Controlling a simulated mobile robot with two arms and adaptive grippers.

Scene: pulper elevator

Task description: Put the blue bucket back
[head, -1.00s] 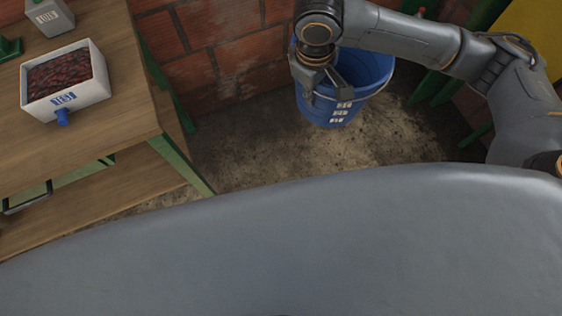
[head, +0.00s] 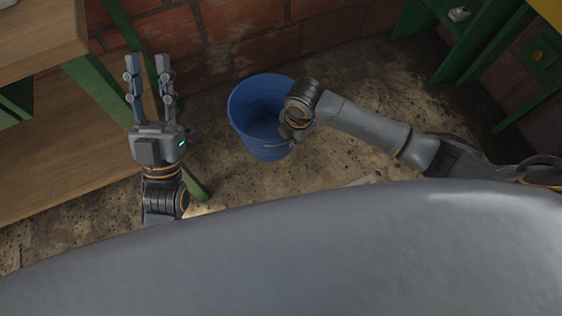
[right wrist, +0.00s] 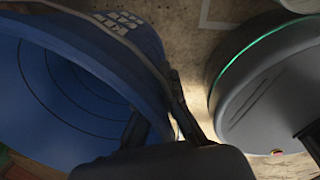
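The blue bucket (head: 243,118) is upright and looks empty in the head view, between my two arms. My right gripper (head: 288,132) is at its right rim. In the right wrist view the bucket (right wrist: 60,85) fills the left side, with white marks on its outer wall. There my right gripper's fingers (right wrist: 162,115) sit on either side of the bucket's rim, one inside and one outside, closed on it. Whether the bucket touches the floor I cannot tell. My left gripper (head: 148,68) is open and empty, pointing up in the head view, left of the bucket.
A wooden table (head: 35,40) with green legs stands at the left, with a lower shelf (head: 70,155). A brick wall (head: 240,35) runs behind the bucket. Green framework (head: 470,40) stands at the upper right. The dirt floor (head: 375,110) between is mostly clear.

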